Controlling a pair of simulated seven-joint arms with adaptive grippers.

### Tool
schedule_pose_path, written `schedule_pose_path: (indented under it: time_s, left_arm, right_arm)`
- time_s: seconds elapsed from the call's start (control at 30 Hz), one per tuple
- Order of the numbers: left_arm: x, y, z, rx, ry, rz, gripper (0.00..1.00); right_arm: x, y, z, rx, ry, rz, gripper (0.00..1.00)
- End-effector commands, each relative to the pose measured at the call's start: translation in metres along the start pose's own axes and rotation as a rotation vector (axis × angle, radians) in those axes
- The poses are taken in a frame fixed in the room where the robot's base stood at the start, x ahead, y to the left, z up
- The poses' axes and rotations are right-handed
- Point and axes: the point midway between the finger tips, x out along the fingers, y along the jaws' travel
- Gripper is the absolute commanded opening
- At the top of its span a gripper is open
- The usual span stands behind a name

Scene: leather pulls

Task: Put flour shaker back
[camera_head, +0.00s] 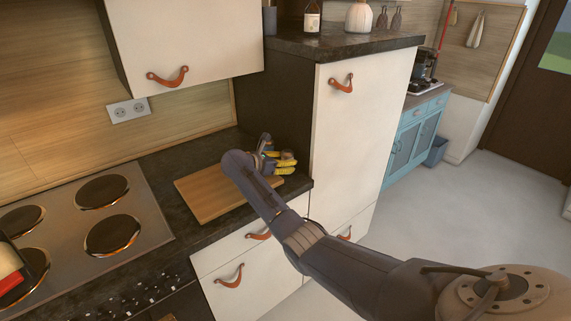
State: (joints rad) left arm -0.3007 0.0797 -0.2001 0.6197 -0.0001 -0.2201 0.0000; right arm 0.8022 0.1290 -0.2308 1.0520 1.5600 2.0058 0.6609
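I cannot pick out a flour shaker for certain. My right arm reaches in from the lower right over the counter. My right gripper (266,152) is at the back right of the wooden cutting board (207,197), beside yellow bananas (286,160). My wrist hides part of this spot, and I cannot tell whether the fingers are open or hold something. A pale rounded vessel (358,17) stands on top of the tall cabinet, next to a labelled bottle (312,17). My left gripper is not in view.
A stove (72,235) with several round hotplates is at the left. A red, white and black object (10,265) is cut off at the left edge. The tall white cabinet (357,125) stands right of the board, and a wall cabinet (185,45) hangs above. The floor at right is clear.

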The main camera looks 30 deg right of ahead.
Motion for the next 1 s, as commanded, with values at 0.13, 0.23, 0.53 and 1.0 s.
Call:
schedule_pose_path:
  time_s: [0.13,0.23,0.53,1.0]
  left_arm:
    - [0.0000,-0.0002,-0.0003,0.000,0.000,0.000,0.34]
    - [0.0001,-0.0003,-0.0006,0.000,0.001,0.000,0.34]
    - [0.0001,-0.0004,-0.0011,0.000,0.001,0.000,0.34]
    - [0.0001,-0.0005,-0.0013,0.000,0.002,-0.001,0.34]
  right_arm:
    - [0.0018,0.0001,-0.0042,0.000,-0.002,0.000,0.07]
    - [0.0017,0.0001,-0.0042,0.001,-0.001,0.000,0.07]
    - [0.0030,-0.0002,-0.0074,0.001,0.001,-0.001,0.41]
    - [0.0019,0.0002,-0.0042,0.001,-0.001,0.000,0.60]
